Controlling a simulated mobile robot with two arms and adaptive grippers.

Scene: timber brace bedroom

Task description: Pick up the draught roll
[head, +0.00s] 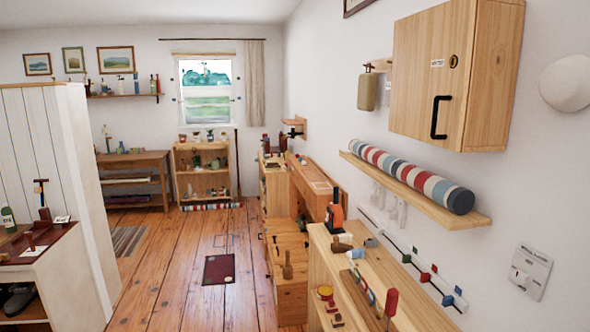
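A long striped roll (410,174) in red, white and blue, which looks like the draught roll, lies along a narrow wooden wall shelf (450,217) on the right wall. Its near end is a dark blue round face. A smaller striped roll-like thing (210,206) lies on the floor at the foot of the bookcase under the window; it is too small to tell exactly what it is. Neither of my grippers shows in the head view.
A wooden wall cabinet (440,75) hangs above the shelf. Below it stands a low wooden unit (345,258) with small tools on top. A white partition (75,150) and side cabinet (60,290) stand left. The plank floor (180,270) between is mostly clear, with a small dark mat (218,268).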

